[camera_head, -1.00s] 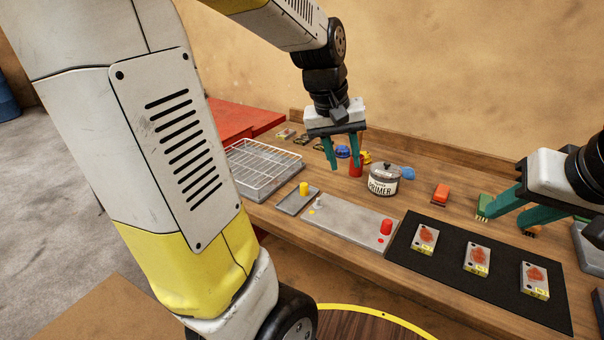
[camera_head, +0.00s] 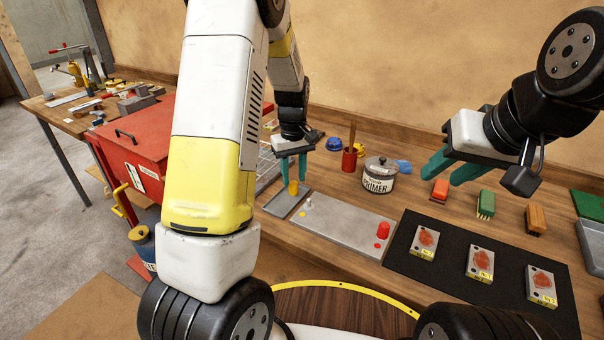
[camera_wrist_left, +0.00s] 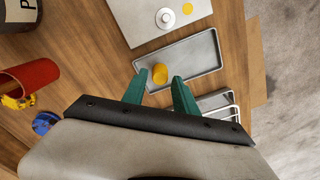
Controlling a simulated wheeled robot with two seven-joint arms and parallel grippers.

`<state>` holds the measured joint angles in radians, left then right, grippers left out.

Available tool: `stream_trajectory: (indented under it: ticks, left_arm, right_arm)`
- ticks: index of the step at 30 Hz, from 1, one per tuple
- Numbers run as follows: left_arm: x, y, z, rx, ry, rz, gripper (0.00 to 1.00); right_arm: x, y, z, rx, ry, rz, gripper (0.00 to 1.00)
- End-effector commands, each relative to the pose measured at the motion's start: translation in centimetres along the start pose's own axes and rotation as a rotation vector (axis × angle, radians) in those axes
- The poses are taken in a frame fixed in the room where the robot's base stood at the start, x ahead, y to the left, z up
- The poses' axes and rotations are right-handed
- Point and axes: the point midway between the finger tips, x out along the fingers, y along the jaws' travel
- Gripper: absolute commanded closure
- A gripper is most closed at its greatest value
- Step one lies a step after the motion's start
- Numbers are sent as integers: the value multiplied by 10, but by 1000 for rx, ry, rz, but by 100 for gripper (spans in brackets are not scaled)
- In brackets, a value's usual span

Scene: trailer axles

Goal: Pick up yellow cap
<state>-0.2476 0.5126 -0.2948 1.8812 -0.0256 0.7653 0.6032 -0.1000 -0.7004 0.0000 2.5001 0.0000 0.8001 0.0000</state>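The yellow cap (camera_head: 293,187) stands in a small grey tray (camera_head: 277,206) on the workbench. In the left wrist view the cap (camera_wrist_left: 160,75) sits in the tray (camera_wrist_left: 207,50), just ahead of my fingertips and roughly in line with the gap between them. My left gripper (camera_head: 292,180) is above the tray with its green fingers pointing down; the same gripper (camera_wrist_left: 160,75) shows open and empty in the left wrist view. My right gripper (camera_head: 446,177) is above the bench's back right, its fingers apart with nothing seen between them.
A grey plate with a red knob (camera_head: 383,230) lies right of the tray. A primer can (camera_head: 379,176) and a red cup (camera_head: 349,160) stand behind. A black mat (camera_head: 400,262) holds several metal blocks. A red cabinet (camera_head: 130,152) stands at left.

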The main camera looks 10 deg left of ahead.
Motion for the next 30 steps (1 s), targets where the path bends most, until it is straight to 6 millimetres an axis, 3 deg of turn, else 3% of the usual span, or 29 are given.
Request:
stream_trajectory:
  ticks: [6,14,15,20,30]
  left_arm:
    - [31,-1,0,1,-2,0,66]
    - [35,-1,0,1,0,1,66]
    - [35,-1,0,1,0,1,68]
    - [35,-1,0,1,0,1,99]
    - [34,-1,0,1,0,1,100]
  right_arm:
    - [0,0,0,0,0,0,64]
    - [0,0,0,0,0,0,64]
    - [0,0,0,0,0,0,64]
    - [0,0,0,0,0,0,64]
    - [0,0,0,0,0,0,64]
